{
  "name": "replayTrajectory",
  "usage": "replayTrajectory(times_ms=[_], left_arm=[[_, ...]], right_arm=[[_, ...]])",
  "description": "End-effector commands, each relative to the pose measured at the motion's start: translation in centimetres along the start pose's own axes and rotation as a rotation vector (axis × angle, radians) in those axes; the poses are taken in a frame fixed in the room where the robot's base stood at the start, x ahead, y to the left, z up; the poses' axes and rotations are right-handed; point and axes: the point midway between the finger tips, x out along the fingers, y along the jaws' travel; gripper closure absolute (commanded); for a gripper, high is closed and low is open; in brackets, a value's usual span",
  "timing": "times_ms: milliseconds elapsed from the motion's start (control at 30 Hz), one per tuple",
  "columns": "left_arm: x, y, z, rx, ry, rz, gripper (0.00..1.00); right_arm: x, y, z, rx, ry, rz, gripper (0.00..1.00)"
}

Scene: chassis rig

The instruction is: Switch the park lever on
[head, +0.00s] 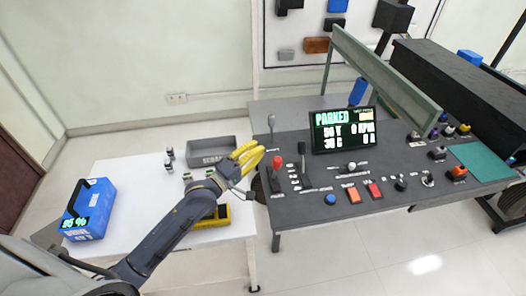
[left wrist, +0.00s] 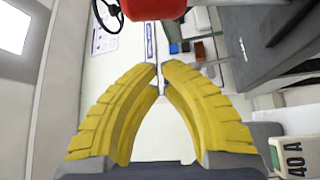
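The control panel (head: 340,208) is a dark table with several levers. I cannot read which one is labelled park. A lever with a red knob (head: 277,162), a thin lever with a grey knob (head: 271,118) and a black-handled lever (head: 302,150) stand upright at its left end. The screen (head: 343,130) reads "PARKED". My left gripper (head: 254,155) has yellow fingers and is just left of the red knob, apparently apart from it. In the left wrist view its fingertips (left wrist: 163,70) almost meet with nothing between them; a large red object, likely the knob, fills the top (left wrist: 152,8).
A white table (head: 115,180) at left holds a blue box (head: 88,208), a grey bin (head: 211,151) and a yellow tray (head: 222,217). Buttons and knobs, including a blue button (head: 330,199), line the panel's front. A slanted grey-green beam (head: 385,80) rises behind the screen.

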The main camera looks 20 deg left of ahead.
Motion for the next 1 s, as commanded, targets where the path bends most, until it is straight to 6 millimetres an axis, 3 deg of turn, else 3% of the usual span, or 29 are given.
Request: replayTrajectory(times_ms=[500, 1000], left_arm=[[-7.1, -0.3, 0.0, 0.001, -0.001, -0.001, 1.0], [-8.5, -0.3, 0.0, 0.001, 0.0, 0.002, 1.0]], right_arm=[[0.0, 0.0, 0.0, 0.0, 0.0, 0.0, 0.56], [0.0, 0.0, 0.0, 0.0, 0.0, 0.0, 0.56]])
